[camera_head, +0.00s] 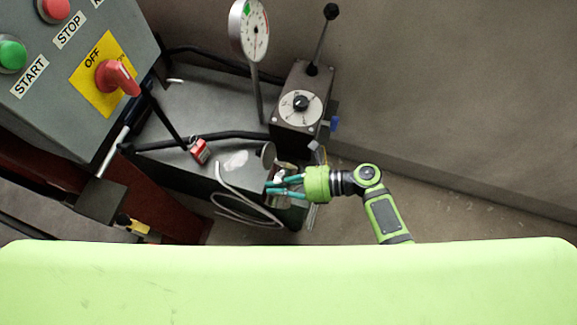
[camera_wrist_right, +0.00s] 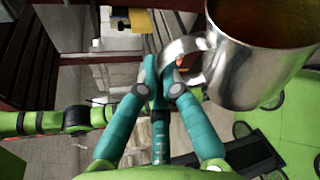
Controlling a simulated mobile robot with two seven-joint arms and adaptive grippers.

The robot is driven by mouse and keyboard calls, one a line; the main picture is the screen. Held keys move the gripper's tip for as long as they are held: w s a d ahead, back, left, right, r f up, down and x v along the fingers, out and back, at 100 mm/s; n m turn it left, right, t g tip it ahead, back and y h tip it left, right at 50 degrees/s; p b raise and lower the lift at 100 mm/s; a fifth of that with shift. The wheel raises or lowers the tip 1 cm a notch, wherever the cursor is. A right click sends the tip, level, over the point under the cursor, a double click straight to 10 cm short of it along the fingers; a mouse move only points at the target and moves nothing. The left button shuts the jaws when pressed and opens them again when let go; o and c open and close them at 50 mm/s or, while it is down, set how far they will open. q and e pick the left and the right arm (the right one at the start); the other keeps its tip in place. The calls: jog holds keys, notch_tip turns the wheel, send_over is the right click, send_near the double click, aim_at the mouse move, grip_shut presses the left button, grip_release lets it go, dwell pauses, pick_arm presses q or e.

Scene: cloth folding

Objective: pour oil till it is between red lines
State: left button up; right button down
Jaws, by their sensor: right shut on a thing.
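My right gripper (camera_head: 276,187) is at the front edge of the machine in the head view. In the right wrist view its teal fingers (camera_wrist_right: 165,75) are shut on the handle of a shiny metal mug (camera_wrist_right: 240,75). Brown-amber liquid (camera_wrist_right: 275,18) shows inside the mug. In the head view the mug is largely hidden by the fingers and machine parts, so I cannot tell its exact tilt there. A small round cap-like part (camera_head: 267,152) stands just behind the gripper. I cannot make out the red level lines. My left gripper is not in view.
A grey control box (camera_head: 85,75) with START, STOP and OFF controls is at the upper left. A dial gauge (camera_head: 255,30) and a lever valve block (camera_head: 303,105) stand behind. A red padlock (camera_head: 199,151) and looped wire (camera_head: 235,205) are left of the gripper. Floor is clear at right.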

jog(key=shift+w+d+r+m, duration=0.1)
jog(key=shift+w+r+m, duration=0.2)
jog(key=shift+r, duration=0.1)
jog(key=shift+s, duration=0.1)
jog(key=shift+r+g, duration=0.2)
jog(key=shift+g, duration=0.1)
dwell(0.7)
jog(key=shift+w+d+f+m+y+b, duration=0.1)
jog(key=shift+w+m+y+b, duration=0.35)
jog(key=shift+b, duration=0.45)
dwell(0.4)
